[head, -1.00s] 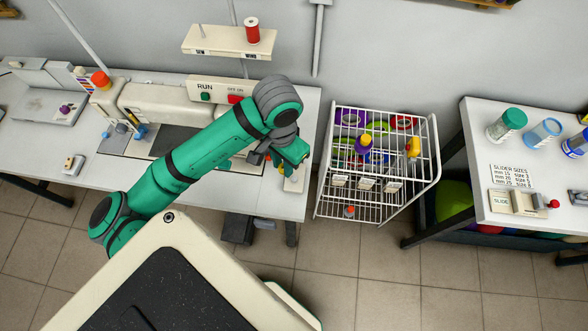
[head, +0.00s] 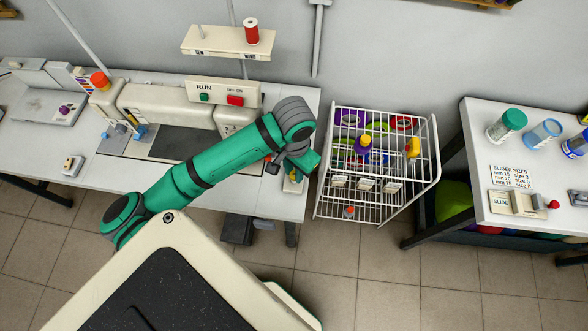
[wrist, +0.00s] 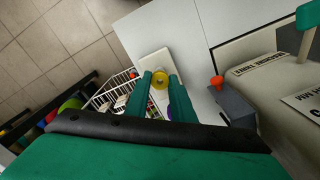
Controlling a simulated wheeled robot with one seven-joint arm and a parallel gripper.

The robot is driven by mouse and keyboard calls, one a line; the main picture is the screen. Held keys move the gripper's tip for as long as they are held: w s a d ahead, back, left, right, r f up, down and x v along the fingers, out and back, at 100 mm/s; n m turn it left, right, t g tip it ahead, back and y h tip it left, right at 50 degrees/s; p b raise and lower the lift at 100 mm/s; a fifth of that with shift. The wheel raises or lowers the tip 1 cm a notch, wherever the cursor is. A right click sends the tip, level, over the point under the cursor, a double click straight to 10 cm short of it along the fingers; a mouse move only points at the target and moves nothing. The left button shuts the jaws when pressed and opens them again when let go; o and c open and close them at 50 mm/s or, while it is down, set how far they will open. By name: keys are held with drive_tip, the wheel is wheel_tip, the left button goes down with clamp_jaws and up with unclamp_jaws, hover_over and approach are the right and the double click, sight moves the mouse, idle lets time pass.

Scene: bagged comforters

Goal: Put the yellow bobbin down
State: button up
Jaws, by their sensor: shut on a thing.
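The yellow bobbin (wrist: 161,78) shows in the wrist view as a small ring with a hole, between the fingertips of my gripper (wrist: 161,83). The two green fingers are shut on it. A pale flat plate (wrist: 155,63) on the white table lies beyond the bobbin in this view; I cannot tell whether they touch. In the head view my gripper (head: 304,163) is over the table's right end, above the pale plate (head: 293,185). The bobbin cannot be made out clearly there.
A white wire rack (head: 432,150) with coloured spools stands right of the sewing table (head: 215,203). The sewing machine (head: 160,103) is to the left. A red-orange funnel-like piece (wrist: 217,81) is near the machine. A second table (head: 480,145) stands far right.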

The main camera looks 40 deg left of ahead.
drive_tip(key=shift+f, duration=0.15)
drive_tip(key=o, duration=1)
wheel_tip(320, 180, up, 12)
drive_tip(key=shift+r, duration=0.2)
